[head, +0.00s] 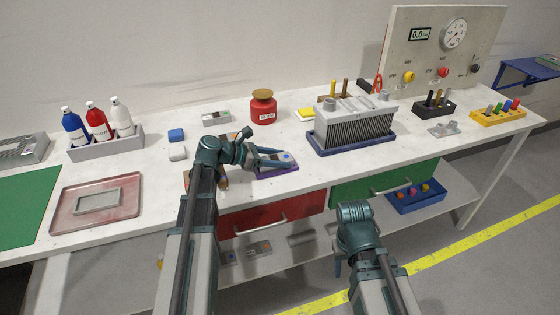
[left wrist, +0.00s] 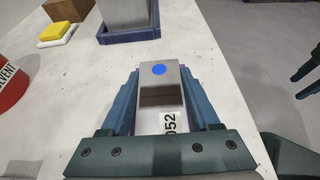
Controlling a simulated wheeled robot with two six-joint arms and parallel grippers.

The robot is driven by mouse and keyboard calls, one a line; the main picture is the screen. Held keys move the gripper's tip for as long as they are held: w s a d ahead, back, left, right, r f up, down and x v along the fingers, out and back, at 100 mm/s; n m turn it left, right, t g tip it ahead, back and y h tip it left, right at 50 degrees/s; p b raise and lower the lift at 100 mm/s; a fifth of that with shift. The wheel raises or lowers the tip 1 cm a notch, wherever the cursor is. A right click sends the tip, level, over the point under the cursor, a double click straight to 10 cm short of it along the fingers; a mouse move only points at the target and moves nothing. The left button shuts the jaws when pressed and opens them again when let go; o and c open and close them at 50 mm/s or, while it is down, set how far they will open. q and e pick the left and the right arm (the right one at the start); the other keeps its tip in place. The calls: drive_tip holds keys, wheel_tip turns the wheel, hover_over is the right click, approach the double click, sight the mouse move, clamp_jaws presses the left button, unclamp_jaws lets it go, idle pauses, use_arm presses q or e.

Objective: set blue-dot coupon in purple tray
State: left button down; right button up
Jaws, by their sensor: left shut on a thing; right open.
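The blue-dot coupon (left wrist: 160,95) is a grey metal strip with a blue dot, a dark band and a white label reading 052. My left gripper (left wrist: 158,88) is shut on its sides; in the head view the gripper (head: 278,156) is over the near middle of the bench, with the coupon (head: 285,157) between its fingers. The purple tray (head: 277,173) shows as a purple rim just under the coupon, mostly hidden by the gripper and coupon. I cannot tell whether the coupon touches the tray floor. My right gripper (head: 340,265) is open, low in front of the bench.
A ribbed metal block (head: 355,128) stands in a blue tray to the right. A red solvent pot (head: 263,108) and yellow pad (head: 305,114) are behind. Bottles (head: 98,125) and a reddish tray (head: 67,212) are left.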

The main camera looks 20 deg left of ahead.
use_arm(q)
drive_tip(key=shift+f, duration=0.25)
drive_tip(key=shift+c, duration=1.1)
unclamp_jaws()
drive_tip(key=shift+o, duration=0.5)
drive_tip(key=shift+s, duration=0.1)
drive_tip(key=shift+r, duration=0.3)
drive_tip(key=p+v, duration=0.4)
drive_tip(key=v, duration=0.6)
drive_tip(key=shift+s+a+r, duration=0.15)
drive_tip(key=shift+a, duration=0.1)
drive_tip(key=shift+s+a+r+p, duration=0.15)
drive_tip(key=shift+s+a+p, duration=0.2)
drive_tip(key=shift+a, duration=0.15)
